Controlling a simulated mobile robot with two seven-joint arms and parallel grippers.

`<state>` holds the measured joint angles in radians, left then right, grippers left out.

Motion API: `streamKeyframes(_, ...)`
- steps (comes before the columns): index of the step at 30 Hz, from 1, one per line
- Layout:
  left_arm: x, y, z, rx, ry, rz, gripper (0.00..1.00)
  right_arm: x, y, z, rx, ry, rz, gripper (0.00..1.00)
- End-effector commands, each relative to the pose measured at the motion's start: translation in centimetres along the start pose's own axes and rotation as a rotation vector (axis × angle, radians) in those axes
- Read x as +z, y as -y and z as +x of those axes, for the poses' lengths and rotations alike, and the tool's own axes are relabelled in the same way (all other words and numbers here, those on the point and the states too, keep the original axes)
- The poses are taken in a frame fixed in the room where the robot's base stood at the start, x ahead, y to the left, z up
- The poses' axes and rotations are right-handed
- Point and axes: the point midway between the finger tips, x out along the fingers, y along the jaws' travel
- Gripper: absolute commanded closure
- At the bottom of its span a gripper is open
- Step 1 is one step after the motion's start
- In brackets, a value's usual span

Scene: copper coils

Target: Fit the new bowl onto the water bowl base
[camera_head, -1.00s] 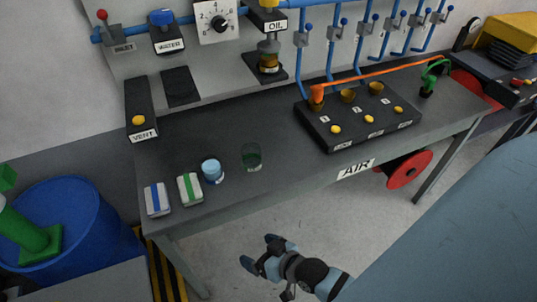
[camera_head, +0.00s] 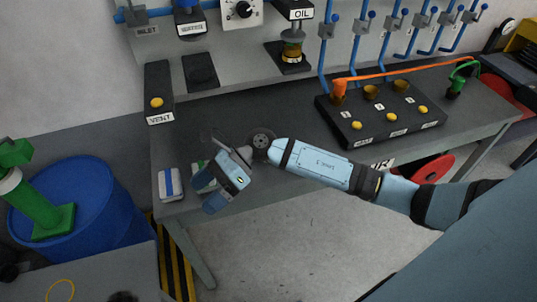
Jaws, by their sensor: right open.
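The water bowl base (camera_head: 189,27), with its blue top and WATER label, is on the wall panel at the upper left; no bowl shows under it. My right gripper (camera_head: 212,172) is open over the left part of the bench, with its arm coming in from the right. A white block with a green stripe (camera_head: 202,181) shows partly beside the gripper. My left gripper is not in view.
A white block with a blue stripe (camera_head: 168,183) lies at the bench's left end. A black pad (camera_head: 200,70) is below the water base, beside the VENT box (camera_head: 158,95). The OIL unit (camera_head: 292,45) and black button box (camera_head: 380,118) stand right. A blue barrel (camera_head: 70,210) is left.

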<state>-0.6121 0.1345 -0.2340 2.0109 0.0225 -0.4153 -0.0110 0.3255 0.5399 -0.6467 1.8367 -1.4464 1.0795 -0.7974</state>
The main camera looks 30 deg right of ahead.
Motion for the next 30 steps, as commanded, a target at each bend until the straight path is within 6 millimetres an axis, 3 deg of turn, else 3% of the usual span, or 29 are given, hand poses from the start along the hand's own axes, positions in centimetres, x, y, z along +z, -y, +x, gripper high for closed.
streamKeyframes(3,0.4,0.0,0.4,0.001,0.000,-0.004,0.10,-2.2,4.0,-4.9,-0.036,-0.433,-0.300,0.05)
streamKeyframes(6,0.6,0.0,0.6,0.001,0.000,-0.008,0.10,-3.0,7.0,-10.5,-0.058,-0.775,-0.456,0.05)
streamKeyframes(9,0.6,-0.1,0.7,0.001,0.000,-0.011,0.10,-2.8,9.1,-16.2,-0.075,-1.053,-0.528,0.05)
streamKeyframes(13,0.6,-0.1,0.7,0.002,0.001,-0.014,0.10,-2.0,10.3,-21.3,-0.087,-1.278,-0.546,0.05)
streamKeyframes(15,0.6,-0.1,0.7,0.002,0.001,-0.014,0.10,-1.7,10.6,-22.7,-0.090,-1.336,-0.545,0.05)
streamKeyframes(18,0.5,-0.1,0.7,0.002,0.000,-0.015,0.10,-2.3,10.9,-23.1,-0.088,-1.365,-0.542,0.05)
streamKeyframes(30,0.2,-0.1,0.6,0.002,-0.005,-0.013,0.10,-8.6,13.5,-21.5,-0.088,-1.360,-0.542,0.05)
